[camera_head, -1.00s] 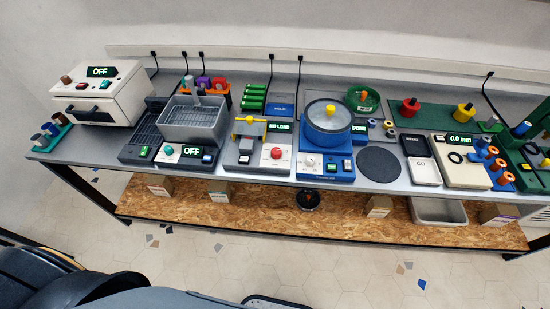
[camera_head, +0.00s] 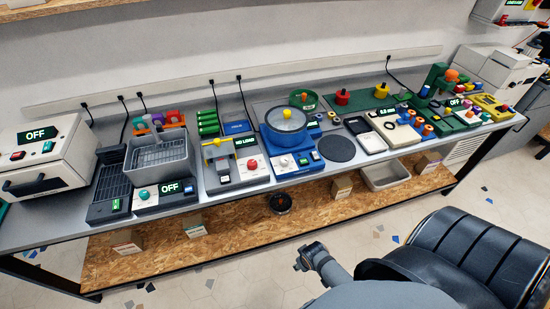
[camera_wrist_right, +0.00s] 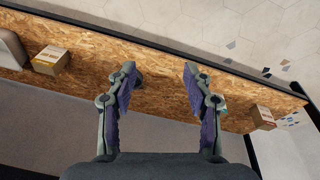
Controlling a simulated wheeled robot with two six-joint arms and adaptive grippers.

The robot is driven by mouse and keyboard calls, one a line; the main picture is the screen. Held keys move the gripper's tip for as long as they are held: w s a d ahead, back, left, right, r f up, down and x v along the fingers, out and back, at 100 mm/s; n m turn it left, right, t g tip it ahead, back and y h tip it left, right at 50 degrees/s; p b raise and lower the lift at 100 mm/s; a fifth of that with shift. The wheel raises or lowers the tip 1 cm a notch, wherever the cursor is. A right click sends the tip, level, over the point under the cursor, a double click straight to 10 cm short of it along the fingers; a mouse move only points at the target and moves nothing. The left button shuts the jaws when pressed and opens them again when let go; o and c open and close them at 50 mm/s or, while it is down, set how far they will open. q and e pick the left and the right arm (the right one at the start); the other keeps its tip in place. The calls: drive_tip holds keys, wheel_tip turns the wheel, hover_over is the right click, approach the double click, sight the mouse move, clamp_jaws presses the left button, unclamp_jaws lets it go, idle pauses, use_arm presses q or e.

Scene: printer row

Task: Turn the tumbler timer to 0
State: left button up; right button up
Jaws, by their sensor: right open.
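The blue unit with a round, clear-lidded bowl (camera_head: 286,125) looks like the tumbler. It stands mid-bench in the head view, with a yellow knob on its lid. A pale round dial (camera_head: 283,163) sits on its blue front panel, beside small buttons (camera_head: 304,161). The dial's setting is too small to read. My right gripper (camera_wrist_right: 159,70) is open and empty in the right wrist view, over the wooden lower shelf and apart from the tumbler. The tumbler is not in that view. My left gripper is not in view.
A grey unit with a red knob (camera_head: 252,164) stands just left of the tumbler, and a dark round pad (camera_head: 337,148) lies to its right. The lower shelf (camera_head: 240,228) holds boxes and a pale tray (camera_head: 385,174).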

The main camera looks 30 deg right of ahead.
drive_tip(key=w+a+r+m+p, duration=0.1)
drive_tip(key=w+r, duration=0.2)
drive_tip(key=r, duration=0.5)
drive_tip(key=w+r+p, duration=0.1)
drive_tip(key=w+r, duration=0.2)
drive_tip(key=r, duration=0.5)
wheel_tip(320, 180, up, 17)
drive_tip(key=m+g+y, duration=0.1)
drive_tip(key=m+g, duration=0.1)
drive_tip(key=m, duration=2.1)
hover_over(284, 159)
wheel_tip(284, 159, down, 10)
drive_tip(key=shift+s+f, duration=0.15)
drive_tip(key=shift+f, duration=0.1)
drive_tip(key=shift+p, duration=0.3)
clamp_jaws()
